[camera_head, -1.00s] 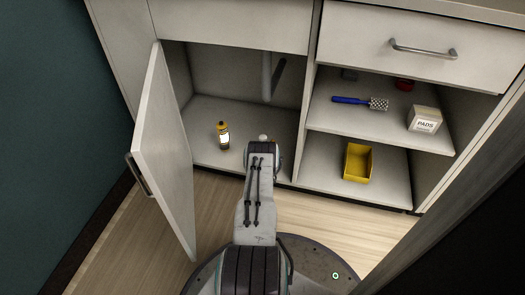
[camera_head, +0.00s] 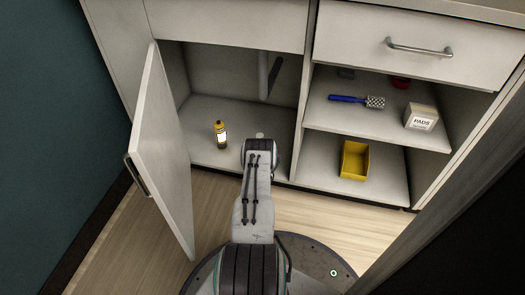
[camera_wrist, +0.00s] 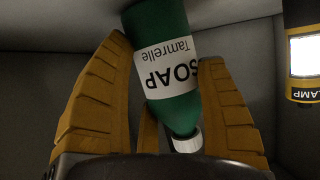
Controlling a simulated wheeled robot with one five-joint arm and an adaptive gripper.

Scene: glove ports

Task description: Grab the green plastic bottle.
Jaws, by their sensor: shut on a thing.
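The green plastic bottle (camera_wrist: 183,108) has a white label reading SOAP and Tamrelle, and a white cap. In the wrist view it lies tilted between the orange-yellow fingers of my gripper (camera_wrist: 163,55), with its cap toward my palm. My gripper is shut on it.
The open door (camera_head: 163,150) is at left. The divider (camera_head: 303,105), yellow bin (camera_head: 355,160), brush (camera_head: 350,99) and pads box (camera_head: 420,117) are right.

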